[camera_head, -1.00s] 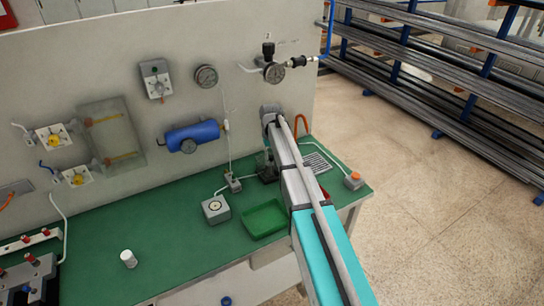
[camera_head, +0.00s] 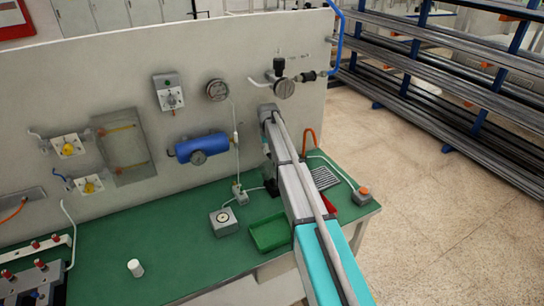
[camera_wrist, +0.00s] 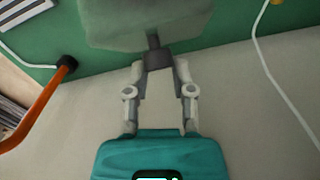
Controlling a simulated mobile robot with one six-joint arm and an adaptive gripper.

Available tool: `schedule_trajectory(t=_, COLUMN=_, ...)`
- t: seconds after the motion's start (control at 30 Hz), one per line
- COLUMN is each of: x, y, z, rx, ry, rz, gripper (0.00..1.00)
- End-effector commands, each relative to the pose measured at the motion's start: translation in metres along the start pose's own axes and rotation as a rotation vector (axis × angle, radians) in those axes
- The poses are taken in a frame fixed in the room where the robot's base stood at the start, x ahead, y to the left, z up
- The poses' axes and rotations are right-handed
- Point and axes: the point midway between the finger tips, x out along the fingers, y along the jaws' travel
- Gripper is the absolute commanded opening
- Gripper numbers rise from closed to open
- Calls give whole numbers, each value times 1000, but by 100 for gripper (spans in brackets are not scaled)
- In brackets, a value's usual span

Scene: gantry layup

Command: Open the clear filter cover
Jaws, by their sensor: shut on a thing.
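In the wrist view, my gripper (camera_wrist: 159,62) is shut on a small dark grey block (camera_wrist: 158,58), with a finger on each side. A dark stem (camera_wrist: 153,40) joins this block to a cloudy, see-through box-like body (camera_wrist: 145,18), which looks like the clear filter cover. Its far end is cut off by the picture's top edge. I cannot tell how far open it is. In the head view, my arm hides most of the gripper and this part, close to the wall panel above the green bench.
On the wall panel (camera_head: 290,165) are a round gauge with valve (camera_head: 284,88), a blue cylinder (camera_head: 202,147) and a clear plate (camera_head: 126,150). The green bench (camera_head: 170,220) carries a green tray (camera_head: 269,234) and a dial box (camera_head: 223,219). An orange hose (camera_wrist: 40,108) curves at left in the wrist view.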

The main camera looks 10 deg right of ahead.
Motion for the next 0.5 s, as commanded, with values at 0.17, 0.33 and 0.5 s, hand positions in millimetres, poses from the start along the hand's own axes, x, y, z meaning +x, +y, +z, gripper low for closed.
schedule_trajectory(t=0.17, x=4, y=-7, z=-9, rx=-3, ry=-1, rz=-8, gripper=5)
schedule_trajectory(t=0.33, x=4, y=-5, z=-8, rx=-2, ry=-2, rz=-5, gripper=37)
schedule_trajectory(t=0.5, x=4, y=-4, z=-8, rx=-1, ry=-2, rz=-3, gripper=68)
